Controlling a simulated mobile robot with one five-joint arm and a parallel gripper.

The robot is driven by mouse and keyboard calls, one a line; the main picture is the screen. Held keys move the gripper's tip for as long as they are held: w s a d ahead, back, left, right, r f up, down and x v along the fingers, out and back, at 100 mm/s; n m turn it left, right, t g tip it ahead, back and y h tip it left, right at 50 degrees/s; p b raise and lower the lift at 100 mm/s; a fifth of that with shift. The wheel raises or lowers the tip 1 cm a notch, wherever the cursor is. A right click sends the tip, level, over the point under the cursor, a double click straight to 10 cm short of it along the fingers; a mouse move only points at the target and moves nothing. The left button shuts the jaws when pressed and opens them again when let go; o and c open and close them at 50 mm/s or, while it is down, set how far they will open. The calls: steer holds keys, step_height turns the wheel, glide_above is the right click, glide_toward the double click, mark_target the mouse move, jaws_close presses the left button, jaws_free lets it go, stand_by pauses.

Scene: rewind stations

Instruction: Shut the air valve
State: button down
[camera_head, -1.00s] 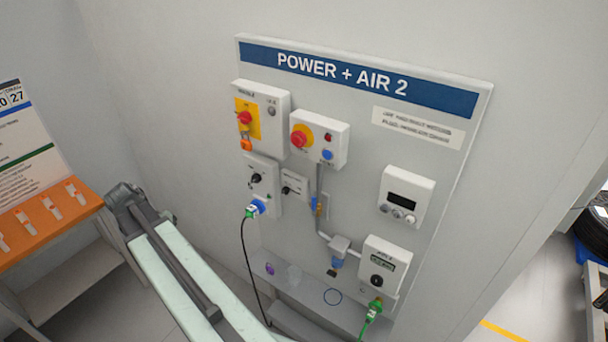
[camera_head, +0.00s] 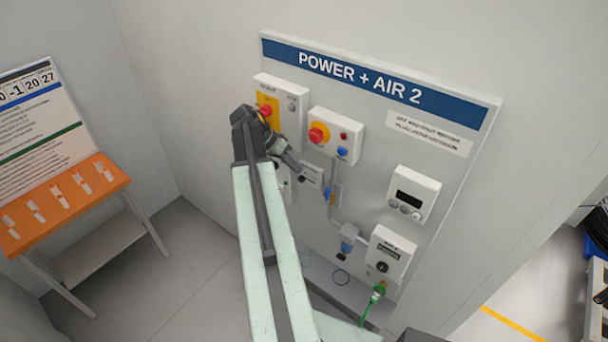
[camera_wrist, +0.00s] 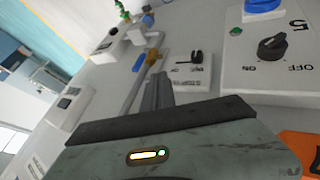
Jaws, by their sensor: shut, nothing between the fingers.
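The air valve (camera_head: 327,195) is a small blue handle with a brass-yellow body on the grey pipe under the red-knob box. The handle looks roughly in line with the pipe. In the wrist view the blue handle (camera_wrist: 138,62) is ahead of my fingers and a little left, clear of them. My gripper (camera_head: 300,172) is shut and empty, in front of the panel, left of the valve and slightly above it. Its grey fingers (camera_wrist: 157,90) also show in the wrist view. The small gap between fingertips and panel is hard to judge.
A small black-lever box (camera_wrist: 188,72) sits close by my fingertips. A switch box with a black knob (camera_wrist: 272,48) is at right in the wrist view. The red-knob box (camera_head: 336,137), regulator (camera_head: 348,238) and Air 2 box (camera_head: 391,254) surround the valve. An orange-topped table (camera_head: 65,203) stands left.

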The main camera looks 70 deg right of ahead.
mark_target(327, 196)
steer(key=s+f+b, duration=0.1)
steer(key=s+f, duration=0.1)
steer(key=s+f+b, duration=0.2)
steer(key=s, duration=0.1)
steer(key=s+d+f+b, duration=0.1)
steer(key=s+f+b, duration=0.1)
steer(key=s, duration=0.1)
steer(key=shift+s+f, duration=0.1)
steer(key=shift+f, duration=0.1)
